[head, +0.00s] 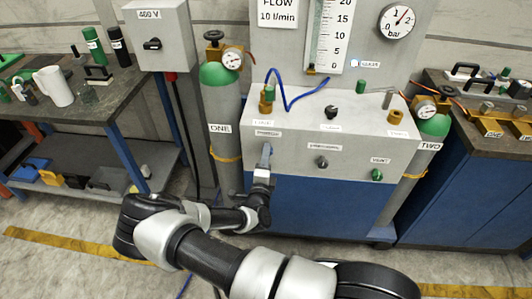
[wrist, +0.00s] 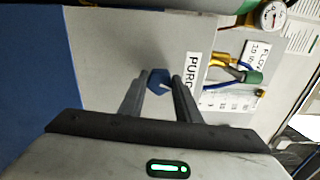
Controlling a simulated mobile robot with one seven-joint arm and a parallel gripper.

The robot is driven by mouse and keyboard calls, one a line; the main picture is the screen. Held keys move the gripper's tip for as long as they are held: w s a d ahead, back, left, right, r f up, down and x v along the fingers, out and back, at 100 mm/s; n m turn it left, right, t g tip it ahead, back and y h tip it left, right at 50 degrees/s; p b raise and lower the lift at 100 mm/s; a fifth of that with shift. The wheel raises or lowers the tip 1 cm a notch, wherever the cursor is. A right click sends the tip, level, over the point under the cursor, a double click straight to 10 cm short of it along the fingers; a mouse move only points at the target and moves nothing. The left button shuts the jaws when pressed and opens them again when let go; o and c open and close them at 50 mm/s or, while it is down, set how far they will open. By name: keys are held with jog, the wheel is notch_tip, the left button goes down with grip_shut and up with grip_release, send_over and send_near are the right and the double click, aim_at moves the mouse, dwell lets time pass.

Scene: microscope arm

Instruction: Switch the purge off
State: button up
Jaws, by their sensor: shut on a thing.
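The purge knob (wrist: 157,78) is a small blue knob on the grey front panel (head: 300,158), beside a label of which "PURG" (wrist: 190,80) is readable in the wrist view. My gripper (wrist: 158,92) is shut on this knob, one finger on each side of it. In the head view my gripper (head: 266,157) reaches the panel's left part, just under the label (head: 268,133), and hides the knob there. A small light mark shows on the knob; I cannot tell for certain which setting it points to.
A dark middle knob (head: 322,162) and a green knob (head: 376,175) under a "VENT" label sit to the right on the panel. Gas cylinder ONE (head: 221,110) stands close to the left, cylinder TWO (head: 432,125) to the right. A blue hose (head: 290,100) loops above the panel.

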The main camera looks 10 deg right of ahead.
jog(key=shift+n+p, duration=0.3)
jog(key=shift+n, duration=1.5)
jog(key=o, duration=1.1)
jog(key=shift+c, duration=0.2)
jog(key=shift+s, duration=0.1)
jog(key=v, duration=1.7)
jog(key=shift+s, duration=0.15)
jog(key=shift+r+p, duration=0.1)
jog(key=shift+p, duration=0.2)
